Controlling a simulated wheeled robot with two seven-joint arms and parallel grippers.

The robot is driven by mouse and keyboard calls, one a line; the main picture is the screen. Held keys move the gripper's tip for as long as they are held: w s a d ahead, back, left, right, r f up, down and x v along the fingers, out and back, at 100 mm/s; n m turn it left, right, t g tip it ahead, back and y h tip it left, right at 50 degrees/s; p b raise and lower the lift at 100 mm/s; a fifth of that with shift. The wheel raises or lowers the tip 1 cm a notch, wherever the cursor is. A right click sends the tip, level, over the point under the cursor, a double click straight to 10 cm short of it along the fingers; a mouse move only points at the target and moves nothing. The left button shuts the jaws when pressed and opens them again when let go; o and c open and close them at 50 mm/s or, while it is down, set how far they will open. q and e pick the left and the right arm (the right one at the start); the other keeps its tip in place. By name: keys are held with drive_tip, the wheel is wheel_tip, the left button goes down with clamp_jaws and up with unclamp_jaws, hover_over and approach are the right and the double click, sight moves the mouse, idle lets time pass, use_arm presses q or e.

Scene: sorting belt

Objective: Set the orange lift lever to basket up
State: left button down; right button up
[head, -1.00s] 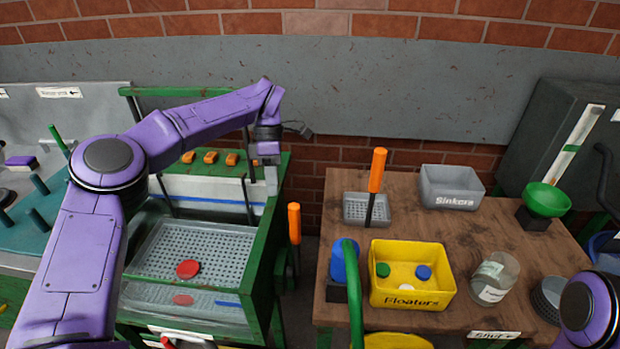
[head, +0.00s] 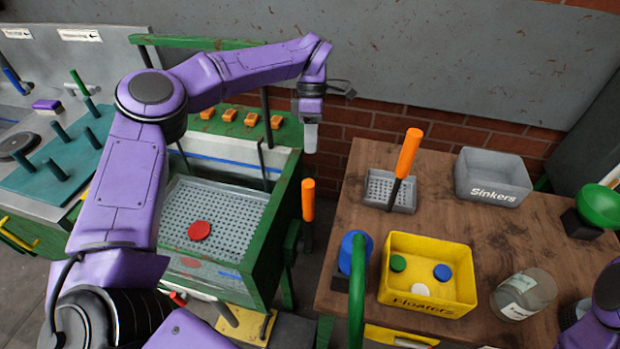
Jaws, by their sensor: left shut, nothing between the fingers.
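The orange lift lever (head: 308,201) stands upright on the right side of the green-framed tank (head: 262,262), its dark lower part running down beside the frame. My left gripper (head: 311,139) points down, shut and empty, in line above the lever's orange grip in the picture. A small gap shows between fingertips and grip; I cannot tell the depth between them. The perforated grey basket (head: 235,209) sits low inside the tank with a red disc (head: 199,230) on it. My right gripper is not in view; only a piece of my right arm shows at the lower right edge.
A wooden table (head: 440,190) at right holds a yellow Floaters bin (head: 428,300), a grey Sinkers bin (head: 492,180), a small tray (head: 378,190) with an orange-handled tool (head: 407,155), and a jar (head: 523,294). A narrow gap separates tank and table.

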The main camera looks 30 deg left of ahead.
use_arm(q)
drive_tip(key=s+d+f+p, duration=0.1)
drive_tip(key=s+f, duration=0.1)
drive_tip(key=s+d+f, duration=0.1)
drive_tip(key=s+f, duration=0.1)
drive_tip(key=s+f+p, duration=0.1)
drive_tip(key=s+f, duration=0.1)
drive_tip(key=shift+s+d+f+p, duration=0.1)
drive_tip(key=shift+d+f+p, duration=0.05)
drive_tip(key=shift+d+p, duration=0.2)
drive_tip(key=shift+d, duration=0.1)
drive_tip(key=shift+f, duration=0.1)
